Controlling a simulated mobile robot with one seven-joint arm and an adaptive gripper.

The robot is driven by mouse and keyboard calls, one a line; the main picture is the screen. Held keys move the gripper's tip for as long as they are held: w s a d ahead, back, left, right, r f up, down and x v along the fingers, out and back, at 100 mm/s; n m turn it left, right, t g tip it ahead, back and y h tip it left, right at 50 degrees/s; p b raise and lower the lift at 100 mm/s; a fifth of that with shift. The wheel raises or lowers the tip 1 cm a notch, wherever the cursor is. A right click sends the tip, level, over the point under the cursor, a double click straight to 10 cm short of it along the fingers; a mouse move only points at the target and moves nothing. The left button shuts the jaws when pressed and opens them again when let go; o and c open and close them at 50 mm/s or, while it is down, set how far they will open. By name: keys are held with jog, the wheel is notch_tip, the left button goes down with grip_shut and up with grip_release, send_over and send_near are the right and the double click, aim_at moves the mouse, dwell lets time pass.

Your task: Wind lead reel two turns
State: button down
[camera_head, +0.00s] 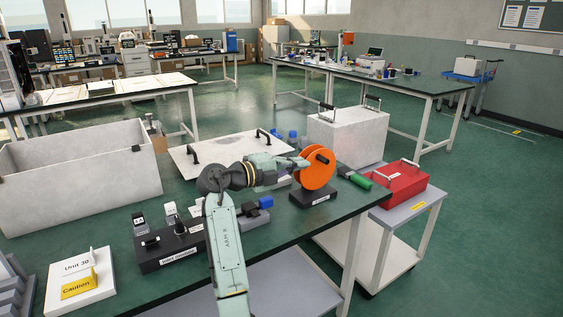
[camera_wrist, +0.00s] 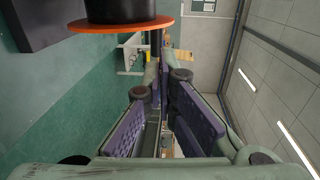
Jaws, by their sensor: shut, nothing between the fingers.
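The lead reel is an orange disc (camera_head: 314,172) standing upright on a black labelled base (camera_head: 312,195) near the table's right end. A dark crank or handle piece (camera_head: 322,158) shows on its face. My gripper (camera_head: 302,162) is at the reel's upper left, its tip overlapping the rim in the head view. In the wrist view, the reel's orange rim (camera_wrist: 125,25) and black hub (camera_wrist: 118,9) show at the top. My gripper's purple-padded fingers (camera_wrist: 162,80) are shut with nothing between them. A dark rod (camera_wrist: 155,43) stands beyond the fingertips; I cannot tell if they touch it.
A green-handled tool (camera_head: 355,178) lies right of the reel, near a red box (camera_head: 398,184) on a cart. A white panel with handles (camera_head: 215,150) lies behind my arm. A black labelled fixture (camera_head: 170,248) and a caution sign stand (camera_head: 80,283) are at left.

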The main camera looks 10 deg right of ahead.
aim_at(324, 158)
jog(key=p+x, duration=0.1)
jog(key=x, duration=0.3)
jog(key=shift+d+r+p, duration=0.1)
jog(key=shift+d+p, duration=0.2)
jog(key=shift+p, duration=0.05)
jog(key=shift+w+d+f, duration=0.25)
jog(key=shift+w+d, duration=0.1)
jog(key=shift+d, duration=0.25)
jog(key=shift+w+d+y+b, duration=0.15)
jog(key=shift+d+y+b, duration=0.3)
jog(key=shift+b, duration=0.6)
jog(key=shift+w+d+r+g+y, duration=0.15)
jog(key=shift+d+r+g+y, duration=0.15)
jog(key=shift+y, duration=0.15)
jog(key=shift+a+b, duration=0.1)
jog(key=shift+b, duration=0.3)
